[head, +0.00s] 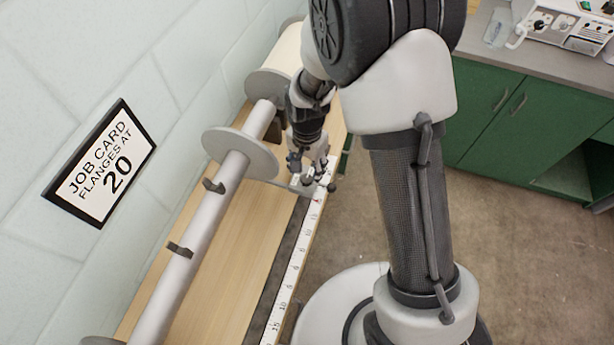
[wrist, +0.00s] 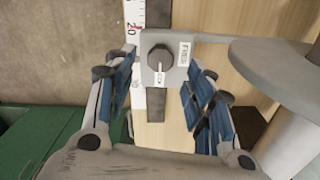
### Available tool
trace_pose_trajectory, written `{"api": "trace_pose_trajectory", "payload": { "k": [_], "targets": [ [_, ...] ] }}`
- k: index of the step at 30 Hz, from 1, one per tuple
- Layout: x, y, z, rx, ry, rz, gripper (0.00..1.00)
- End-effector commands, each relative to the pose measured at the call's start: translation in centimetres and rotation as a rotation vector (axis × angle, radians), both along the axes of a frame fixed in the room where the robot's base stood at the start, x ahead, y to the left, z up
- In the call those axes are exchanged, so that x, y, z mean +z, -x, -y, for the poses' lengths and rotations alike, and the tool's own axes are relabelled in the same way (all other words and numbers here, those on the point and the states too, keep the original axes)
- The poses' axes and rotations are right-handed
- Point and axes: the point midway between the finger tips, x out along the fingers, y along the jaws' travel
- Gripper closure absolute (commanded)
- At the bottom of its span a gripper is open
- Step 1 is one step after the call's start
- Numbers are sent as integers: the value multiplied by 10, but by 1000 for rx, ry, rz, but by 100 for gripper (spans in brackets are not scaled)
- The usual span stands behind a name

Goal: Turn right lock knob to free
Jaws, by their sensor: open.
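The lock knob (wrist: 159,58) is a dark round knob on a small grey plate, seen from above in the wrist view. A white label beside it on the right seems to read FREE, and another small label sits just below the knob; its print is too small to read surely. My gripper (wrist: 163,68) is open, with one blue-padded finger on each side of the plate and knob. I cannot tell whether either finger touches. In the head view my gripper (head: 311,168) is at the scale rail, mostly hiding the knob.
A white numbered scale (head: 290,268) runs along the wooden bench (head: 222,275). A round flange (head: 240,153) on a pale beam (head: 193,235) stands close to my gripper. A job card (head: 100,165) on the wall reads flanges at 20. Green cabinets (head: 500,120) stand at the right.

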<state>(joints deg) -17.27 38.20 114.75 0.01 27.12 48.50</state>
Motion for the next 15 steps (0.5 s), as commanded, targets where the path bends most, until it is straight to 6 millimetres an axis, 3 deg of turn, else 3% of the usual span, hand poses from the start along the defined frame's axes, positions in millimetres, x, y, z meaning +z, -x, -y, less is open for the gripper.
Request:
{"api": "trace_pose_trajectory", "payload": {
  "k": [1,6,15],
  "targets": [
    [-12,0,0,0,0,-1,52],
    [-32,0,0,0,0,0,52],
    [-39,-1,0,0,-1,2,52]
  ]
}}
